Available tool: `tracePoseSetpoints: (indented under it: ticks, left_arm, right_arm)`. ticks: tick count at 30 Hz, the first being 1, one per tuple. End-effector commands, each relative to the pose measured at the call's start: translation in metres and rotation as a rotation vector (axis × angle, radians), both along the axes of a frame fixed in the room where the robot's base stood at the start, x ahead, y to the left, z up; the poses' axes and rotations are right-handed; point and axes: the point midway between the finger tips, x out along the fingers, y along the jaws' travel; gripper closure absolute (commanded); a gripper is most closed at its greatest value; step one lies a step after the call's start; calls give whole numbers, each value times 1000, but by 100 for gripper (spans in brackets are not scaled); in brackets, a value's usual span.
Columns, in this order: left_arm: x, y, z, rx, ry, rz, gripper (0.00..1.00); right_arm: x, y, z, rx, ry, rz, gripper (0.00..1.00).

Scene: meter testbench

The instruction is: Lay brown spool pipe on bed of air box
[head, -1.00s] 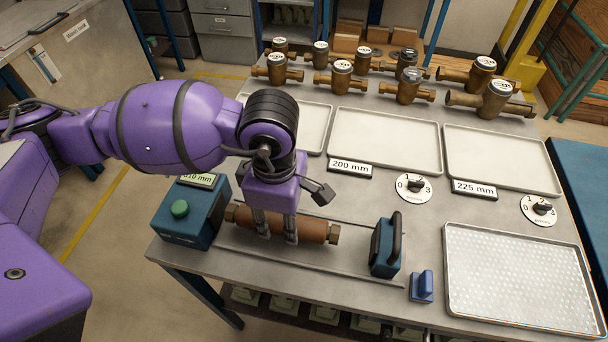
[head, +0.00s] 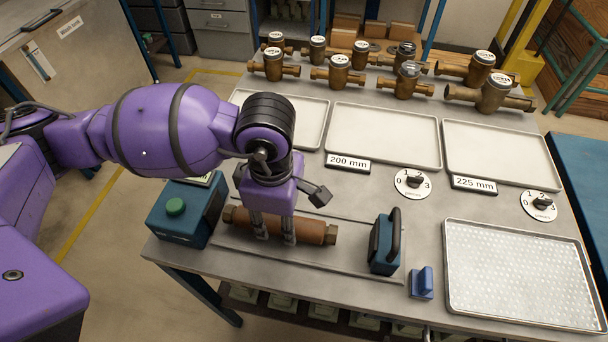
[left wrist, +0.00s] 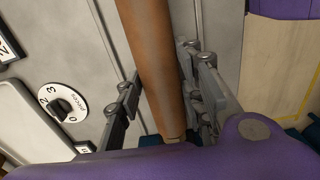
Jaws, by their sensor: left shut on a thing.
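The brown spool pipe (head: 312,230) lies level along the bed (head: 300,256) of the air box, between the teal box with the green button (head: 183,212) and the teal end block with a dark handle (head: 384,244). My left gripper (head: 273,236) points down from above and is shut on the pipe near its middle. In the left wrist view the pipe (left wrist: 152,65) runs between the two grey fingers (left wrist: 160,95). Whether the pipe's underside touches the bed is hidden. My right gripper is in neither view.
A small blue block (head: 421,283) stands right of the end block, beside a white perforated tray (head: 450,270). Flat trays (head: 385,135), length labels (head: 348,164) and dials (head: 412,184) lie behind. Several brass meters (head: 338,72) stand at the back.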

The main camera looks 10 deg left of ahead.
Motion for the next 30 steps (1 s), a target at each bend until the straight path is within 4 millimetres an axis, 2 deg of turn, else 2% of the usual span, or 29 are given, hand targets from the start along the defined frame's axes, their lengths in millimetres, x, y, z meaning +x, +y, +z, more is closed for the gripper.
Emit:
tracePoseSetpoints:
  ticks: [11,12,15,16,23,27,30]
  left_arm:
    - [0,0,-3,-1,-2,0,100]
    - [0,0,-3,-1,-1,0,59]
    - [0,0,-3,0,-1,0,46]
    - [0,0,-3,0,-1,0,43]
    - [0,0,-4,0,0,0,43]
    - [-1,0,-4,1,2,1,24]
    - [-1,0,-4,0,1,1,24]
  right_arm:
    - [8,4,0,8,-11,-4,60]
    - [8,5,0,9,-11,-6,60]
    - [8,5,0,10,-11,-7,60]
    - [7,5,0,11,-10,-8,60]
    - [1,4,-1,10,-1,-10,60]
    - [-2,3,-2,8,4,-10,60]
    - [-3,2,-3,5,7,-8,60]
